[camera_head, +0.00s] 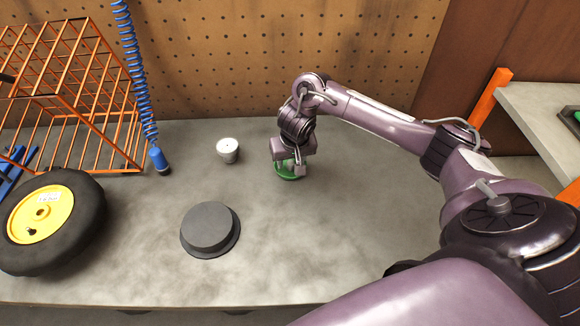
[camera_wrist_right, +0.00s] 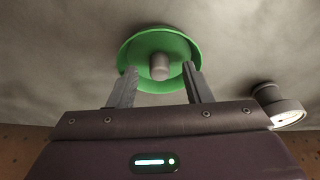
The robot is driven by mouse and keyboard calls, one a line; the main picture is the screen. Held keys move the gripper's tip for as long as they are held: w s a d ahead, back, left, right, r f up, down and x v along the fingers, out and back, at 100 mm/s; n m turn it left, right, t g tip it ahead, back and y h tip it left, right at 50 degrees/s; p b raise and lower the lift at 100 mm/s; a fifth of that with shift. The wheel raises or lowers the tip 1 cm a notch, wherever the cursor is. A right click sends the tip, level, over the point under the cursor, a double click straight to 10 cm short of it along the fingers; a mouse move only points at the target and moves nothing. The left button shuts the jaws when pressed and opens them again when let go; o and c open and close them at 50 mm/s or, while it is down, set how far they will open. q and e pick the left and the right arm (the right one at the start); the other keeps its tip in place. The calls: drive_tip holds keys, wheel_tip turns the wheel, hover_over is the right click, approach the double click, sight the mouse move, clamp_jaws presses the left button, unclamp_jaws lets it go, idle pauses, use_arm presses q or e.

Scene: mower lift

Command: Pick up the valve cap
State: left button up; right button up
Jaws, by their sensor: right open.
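A small grey cylindrical piece, which looks like the valve cap (camera_wrist_right: 159,65), stands upright in the middle of a shallow green dish (camera_wrist_right: 151,42). The green dish also shows in the head view (camera_head: 286,175) on the grey workbench, partly hidden under my right gripper (camera_head: 289,168). In the wrist view my right gripper (camera_wrist_right: 160,73) is open, with its fingertips over the dish, one to each side of the cap. A gap shows between the cap and each finger. The cap itself is hidden in the head view. My left gripper is not in view.
A small white cup-like object (camera_head: 228,150) stands left of the dish. A dark round stepped stand (camera_head: 210,226) lies nearer the front. A yellow-hubbed wheel (camera_head: 42,220), an orange wire rack (camera_head: 66,95) and a blue coiled hose (camera_head: 140,85) are at the left. The bench front is clear.

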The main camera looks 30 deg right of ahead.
drive_tip(key=shift+f, duration=0.25)
drive_tip(key=c, duration=0.8)
clamp_jaws()
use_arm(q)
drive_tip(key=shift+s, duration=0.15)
use_arm(e)
drive_tip(key=shift+r, duration=0.15)
